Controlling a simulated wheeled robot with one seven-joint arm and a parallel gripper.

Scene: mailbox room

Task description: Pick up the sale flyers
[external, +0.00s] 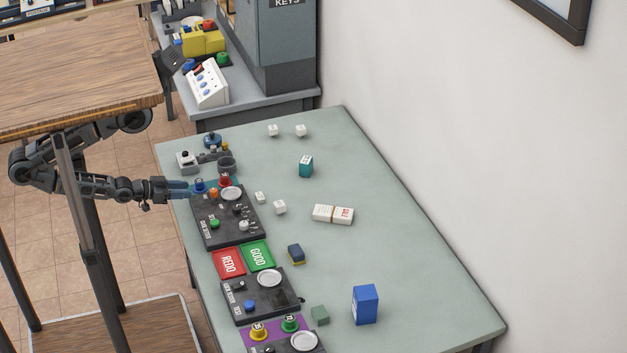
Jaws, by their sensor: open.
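The sale flyers (333,214) are a small white bundle with red lettering and a tan band around the middle. They lie flat on the grey-green table (400,270), right of the black control panels. My gripper (188,190) is at the table's left edge, beside the upper black panel, and points right. It is open and looks empty, though its fingertips are small and hard to make out against the panel. The flyers are well to the right of it, with the panel and small white cubes between.
Black panels (228,222) with knobs line the table's left side, with red (228,263) and green (257,254) cards between. A wall bounds the right.

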